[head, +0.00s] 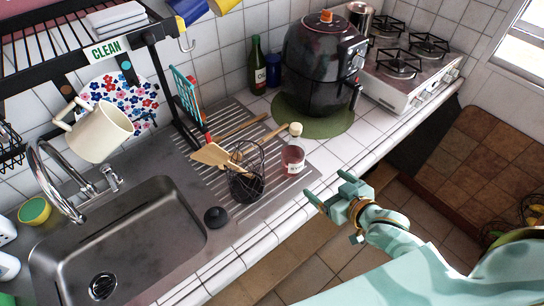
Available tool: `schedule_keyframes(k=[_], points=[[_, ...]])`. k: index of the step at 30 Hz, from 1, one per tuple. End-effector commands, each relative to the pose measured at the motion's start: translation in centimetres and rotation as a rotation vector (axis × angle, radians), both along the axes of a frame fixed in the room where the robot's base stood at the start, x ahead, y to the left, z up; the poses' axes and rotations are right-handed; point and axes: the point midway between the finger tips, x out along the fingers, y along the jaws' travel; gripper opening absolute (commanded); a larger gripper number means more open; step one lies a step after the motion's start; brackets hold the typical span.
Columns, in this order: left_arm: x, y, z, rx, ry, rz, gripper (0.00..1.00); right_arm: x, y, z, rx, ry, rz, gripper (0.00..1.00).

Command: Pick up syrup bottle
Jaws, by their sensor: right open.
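The syrup bottle (293,157) is a small clear bottle with reddish contents, a pale label and a light round stopper. It stands upright on the right end of the ridged metal drainboard, close to a dark wire basket. My right gripper (325,187) is to the right of and nearer than the bottle, by the counter's front edge. Its two pale green fingers are spread apart with nothing between them, and they point toward the bottle without touching it. My left gripper is not in view.
A wire basket (246,184) with wooden utensils stands just left of the bottle. A black air fryer (322,62) on a green mat (337,125) and a green bottle (257,66) stand behind. The sink (130,235) is at left. White tiles right of the bottle are clear.

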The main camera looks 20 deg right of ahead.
Motion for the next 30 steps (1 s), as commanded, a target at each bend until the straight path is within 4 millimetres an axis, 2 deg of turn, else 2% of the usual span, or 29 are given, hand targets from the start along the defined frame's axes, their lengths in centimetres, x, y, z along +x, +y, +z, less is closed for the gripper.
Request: schedule_keyframes(k=[2,5,15,18,25,30], points=[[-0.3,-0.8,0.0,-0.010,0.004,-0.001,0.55,0.2,0.4,0.9,0.024,-0.013,-0.002,0.90],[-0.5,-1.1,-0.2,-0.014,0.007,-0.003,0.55,0.9,0.5,0.4,0.051,-0.005,-0.015,0.90],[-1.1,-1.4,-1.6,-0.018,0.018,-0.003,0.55,7.9,1.6,-2.7,0.055,-0.003,-0.017,0.90],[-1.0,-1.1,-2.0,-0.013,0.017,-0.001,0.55,9.4,1.8,-3.4,0.054,-0.002,-0.016,0.90],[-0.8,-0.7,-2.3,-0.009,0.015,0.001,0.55,11.2,2.3,-4.0,0.055,-0.001,-0.017,0.90],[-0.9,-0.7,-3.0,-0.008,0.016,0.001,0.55,13.8,2.9,-5.0,0.054,-0.002,-0.016,0.90]])
